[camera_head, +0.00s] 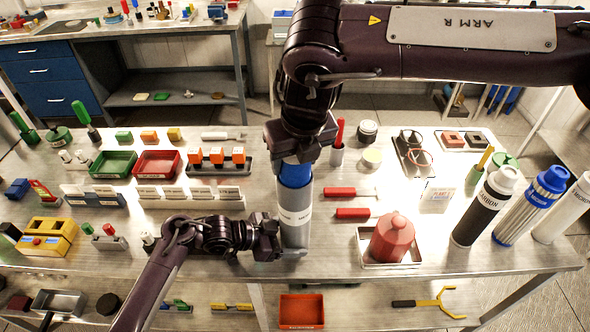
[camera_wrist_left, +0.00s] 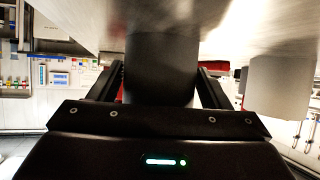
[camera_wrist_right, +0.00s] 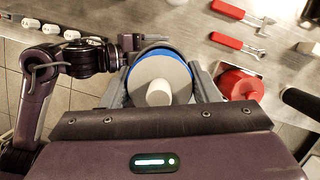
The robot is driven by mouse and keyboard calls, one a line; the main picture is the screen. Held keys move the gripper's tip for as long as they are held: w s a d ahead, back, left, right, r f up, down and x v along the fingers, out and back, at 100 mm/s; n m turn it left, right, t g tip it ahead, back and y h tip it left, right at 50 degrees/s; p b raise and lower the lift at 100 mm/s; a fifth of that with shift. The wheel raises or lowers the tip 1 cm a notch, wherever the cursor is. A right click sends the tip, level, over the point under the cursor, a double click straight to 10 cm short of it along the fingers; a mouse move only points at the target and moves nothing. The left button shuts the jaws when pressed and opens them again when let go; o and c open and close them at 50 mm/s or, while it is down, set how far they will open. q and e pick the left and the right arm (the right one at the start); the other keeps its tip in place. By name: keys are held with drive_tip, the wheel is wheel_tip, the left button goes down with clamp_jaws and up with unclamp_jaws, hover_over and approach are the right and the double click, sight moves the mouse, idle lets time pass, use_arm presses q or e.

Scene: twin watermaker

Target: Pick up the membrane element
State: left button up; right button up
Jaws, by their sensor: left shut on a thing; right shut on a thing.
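The membrane element (camera_head: 295,207) is a grey cylinder with a white label band and a blue upper end. It stands upright near the front middle of the table. My right gripper (camera_head: 298,158) is shut on its upper end from above. My left gripper (camera_head: 280,240) is shut on its lower part from the left. In the left wrist view the dark grey body (camera_wrist_left: 160,70) sits between the fingers. In the right wrist view its blue-rimmed white end (camera_wrist_right: 158,80) with a central stub sits between the fingers. I cannot tell whether its base touches the table.
Two red-handled tools (camera_head: 342,192) and a red housing (camera_head: 392,238) in a tray lie to the right. A black cartridge (camera_head: 482,210) and two lighter ones stand at the right end. Racks (camera_head: 190,195), a green bin (camera_head: 113,164) and a red bin (camera_head: 157,163) fill the left.

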wheel_tip(320, 180, up, 27)
drive_tip(key=o, duration=0.4)
drive_tip(key=shift+c, duration=1.3)
use_arm(q)
drive_tip(key=o, duration=1.3)
use_arm(e)
drive_tip(key=shift+f, duration=0.1)
drive_tip(key=shift+c, duration=1.4)
